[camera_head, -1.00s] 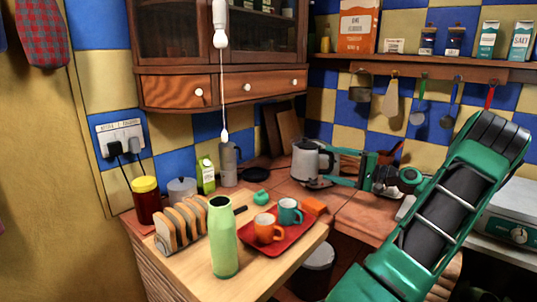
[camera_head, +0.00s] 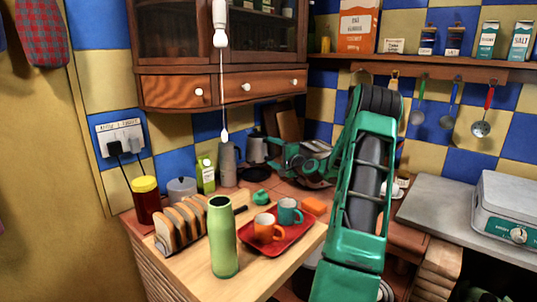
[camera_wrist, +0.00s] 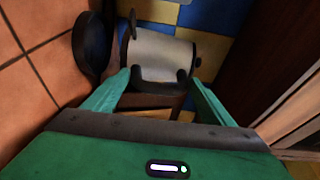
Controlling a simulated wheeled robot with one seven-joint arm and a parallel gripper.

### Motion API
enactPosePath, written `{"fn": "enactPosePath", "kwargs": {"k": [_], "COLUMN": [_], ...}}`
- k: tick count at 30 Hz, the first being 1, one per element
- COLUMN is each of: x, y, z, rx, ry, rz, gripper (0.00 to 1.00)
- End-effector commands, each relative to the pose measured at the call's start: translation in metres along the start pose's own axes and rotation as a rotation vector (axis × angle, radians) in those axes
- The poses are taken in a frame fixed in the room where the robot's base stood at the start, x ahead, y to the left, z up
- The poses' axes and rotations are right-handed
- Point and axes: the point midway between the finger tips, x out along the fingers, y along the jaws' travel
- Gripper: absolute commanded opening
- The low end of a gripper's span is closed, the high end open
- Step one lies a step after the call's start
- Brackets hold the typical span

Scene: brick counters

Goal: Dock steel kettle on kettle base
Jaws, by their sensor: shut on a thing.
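The steel kettle (camera_head: 256,148) is at the back corner of the counter, left of my gripper (camera_head: 277,150). In the wrist view the kettle (camera_wrist: 165,47) lies sideways in the picture, with its pale metal body beyond my fingers. My gripper (camera_wrist: 160,88) is shut on its dark handle, which lies between the two green fingers. The kettle base (camera_head: 256,173), a flat black disc, shows under the kettle. In the wrist view the black base (camera_wrist: 90,45) is left of the kettle, and a narrow gap seems to separate them. The exact alignment is hard to tell.
The wall cabinet (camera_head: 222,90) hangs above.

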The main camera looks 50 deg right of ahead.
Motion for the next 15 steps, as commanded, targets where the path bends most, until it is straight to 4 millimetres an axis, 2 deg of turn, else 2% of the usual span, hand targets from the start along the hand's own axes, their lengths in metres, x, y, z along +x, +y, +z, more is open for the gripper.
{"fn": "enactPosePath", "kwargs": {"k": [3, 8, 15], "x": [0.009, 0.013, 0.013], "y": [-0.004, -0.002, 0.015], "z": [0.007, 0.008, 0.008], "rx": [0.000, 0.002, 0.005], "ry": [0.016, 0.027, 0.026], "rz": [-0.002, -0.001, 0.000], "gripper": [0.22, 0.22, 0.22]}}
